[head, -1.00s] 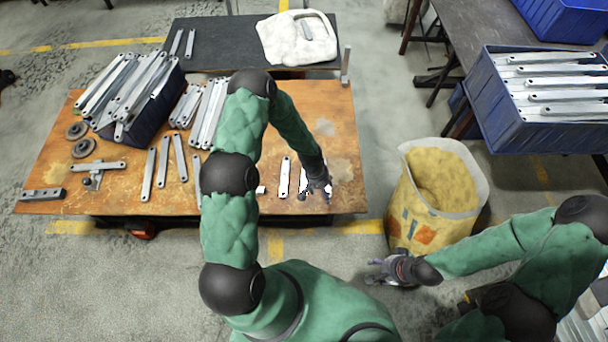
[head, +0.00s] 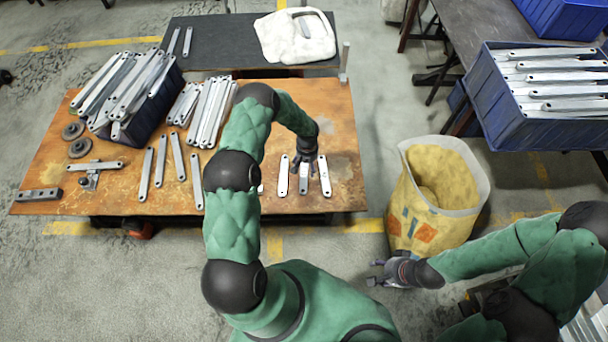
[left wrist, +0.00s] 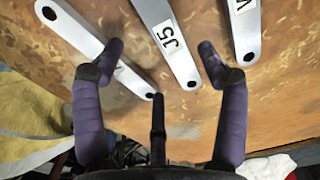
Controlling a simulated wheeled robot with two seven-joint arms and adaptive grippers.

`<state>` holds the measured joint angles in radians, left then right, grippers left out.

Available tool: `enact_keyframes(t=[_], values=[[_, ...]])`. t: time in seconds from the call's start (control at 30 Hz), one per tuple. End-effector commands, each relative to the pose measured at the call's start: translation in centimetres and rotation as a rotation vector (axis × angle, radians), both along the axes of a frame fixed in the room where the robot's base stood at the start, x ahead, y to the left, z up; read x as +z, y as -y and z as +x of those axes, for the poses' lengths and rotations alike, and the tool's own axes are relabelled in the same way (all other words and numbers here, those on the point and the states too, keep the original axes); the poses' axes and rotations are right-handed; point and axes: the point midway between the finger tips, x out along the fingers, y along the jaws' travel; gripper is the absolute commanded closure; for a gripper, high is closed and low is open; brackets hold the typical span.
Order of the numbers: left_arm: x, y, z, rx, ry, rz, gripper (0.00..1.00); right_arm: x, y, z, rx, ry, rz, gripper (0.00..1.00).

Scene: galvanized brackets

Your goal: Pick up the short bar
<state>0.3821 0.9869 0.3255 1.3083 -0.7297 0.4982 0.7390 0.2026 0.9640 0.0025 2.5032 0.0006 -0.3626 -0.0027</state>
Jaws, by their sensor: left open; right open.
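Three flat grey bars lie side by side near the front edge of the orange table: a left one (head: 283,176), a middle one (head: 304,184) and a right one (head: 325,176). The middle one's far end is covered by my left gripper (head: 303,163), so I cannot tell for sure which is the short bar. In the left wrist view, the bar labelled J5 (left wrist: 160,28) lies between the fingertips of my open left gripper (left wrist: 165,56), which holds nothing. My right gripper (head: 379,274) is open and empty beside the yellow sack, away from the table.
More bars (head: 172,160) lie on the table (head: 60,165) to the left, with a full blue crate (head: 152,118) behind them. A yellow sack (head: 435,190) stands right of the table. A dark bench (head: 225,45) with a white cloth (head: 285,45) is behind.

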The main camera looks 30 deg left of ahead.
Motion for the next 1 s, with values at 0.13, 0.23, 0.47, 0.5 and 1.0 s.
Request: enact_keyframes(t=[0.13, 0.23, 0.47, 0.5, 1.0], values=[[-1.3, -0.1, -0.2, 0.000, -0.002, -0.001, 0.26, -0.7, 0.0, 0.0, 0.000, 0.000, 0.000, 0.49], [-2.7, -0.3, -0.4, -0.001, -0.003, 0.000, 0.26, -1.5, 0.0, 0.0, 0.000, 0.000, 0.000, 0.49], [-5.2, -0.3, -0.4, 0.000, 0.000, -0.001, 0.26, -2.5, 0.0, 0.0, 0.000, 0.000, 0.000, 0.49], [-5.2, -0.3, -0.4, 0.000, 0.000, -0.001, 0.26, -2.5, 0.0, 0.0, 0.000, 0.000, 0.000, 0.49], [-5.0, -0.3, -0.4, 0.000, 0.000, 0.000, 0.96, -2.4, 0.0, 0.0, 0.000, 0.000, 0.000, 0.49]])
